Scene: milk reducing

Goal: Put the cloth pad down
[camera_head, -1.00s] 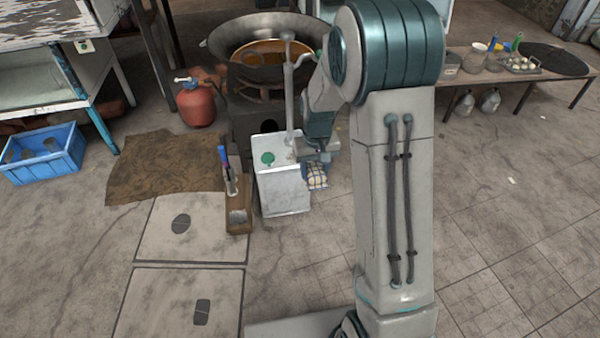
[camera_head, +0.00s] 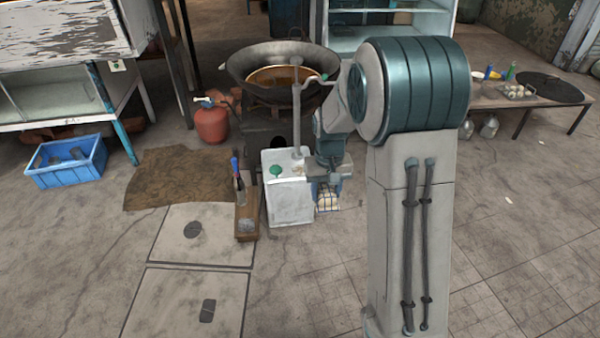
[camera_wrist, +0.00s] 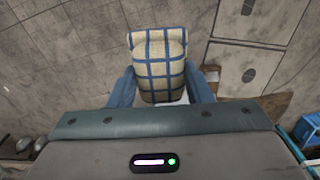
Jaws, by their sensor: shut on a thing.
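The cloth pad (camera_wrist: 157,60) is cream with a blue check pattern. In the wrist view it sits between the two blue fingers of my gripper (camera_wrist: 161,88), which is shut on it. In the head view the pad (camera_head: 328,199) hangs below my gripper (camera_head: 327,183), just right of the white box-shaped stand (camera_head: 290,205). The pad is in the air or close to the floor; I cannot tell the exact height. My gripper and arm hide part of the stand's right side in the head view.
A wok (camera_head: 255,70) stands behind the white stand.

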